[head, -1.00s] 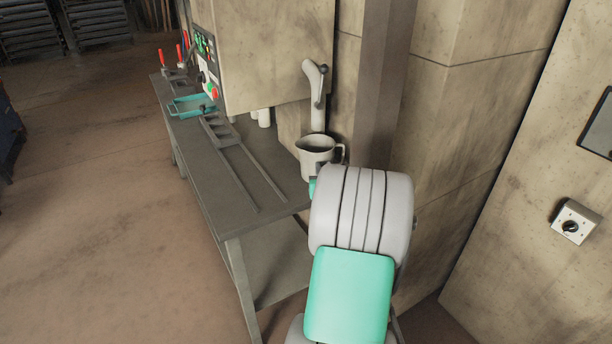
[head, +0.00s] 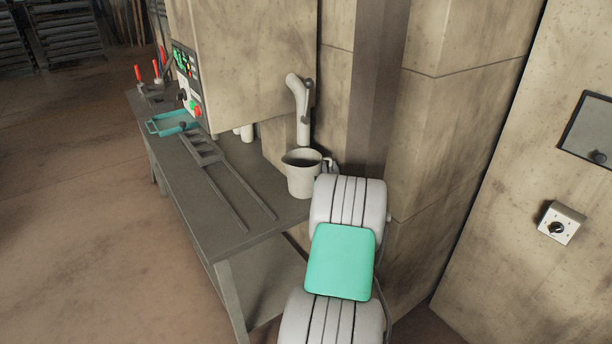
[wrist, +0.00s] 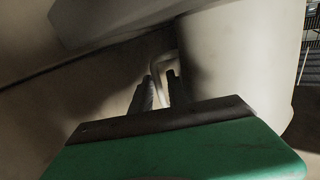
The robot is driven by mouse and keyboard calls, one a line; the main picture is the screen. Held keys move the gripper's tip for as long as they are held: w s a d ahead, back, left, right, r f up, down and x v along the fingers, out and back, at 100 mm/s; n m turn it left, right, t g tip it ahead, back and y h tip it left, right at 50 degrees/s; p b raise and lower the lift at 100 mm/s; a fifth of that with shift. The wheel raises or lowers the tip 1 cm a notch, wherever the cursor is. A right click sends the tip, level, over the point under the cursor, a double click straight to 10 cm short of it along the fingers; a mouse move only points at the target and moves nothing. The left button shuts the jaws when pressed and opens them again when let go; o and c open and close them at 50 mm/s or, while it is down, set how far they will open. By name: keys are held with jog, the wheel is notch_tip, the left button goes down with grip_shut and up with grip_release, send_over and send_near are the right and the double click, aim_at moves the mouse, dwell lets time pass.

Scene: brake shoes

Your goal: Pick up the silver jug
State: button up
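The silver jug (head: 301,180) is a grey, open-topped jug with its handle on the right. In the head view it is upright at the right end of the grey workbench (head: 262,238), below a grey spout. I cannot tell whether its base touches the bench. In the wrist view the jug's wall (wrist: 240,65) fills the right side. My gripper (wrist: 162,88) has its two dark fingers close together, one on each side of the jug's curved handle, and looks shut on it.
A grey spout (head: 301,110) hangs just above the jug. A machine cabinet (head: 250,60) overhangs the bench, and a pillar (head: 375,90) stands close behind my arm. Rails (head: 225,180) and a teal tray (head: 172,123) lie to the left. Open floor (head: 80,200) is at left.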

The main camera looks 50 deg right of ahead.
jog(key=shift+c, duration=0.3)
grip_shut()
dwell(0.9)
jog(key=shift+r, duration=0.1)
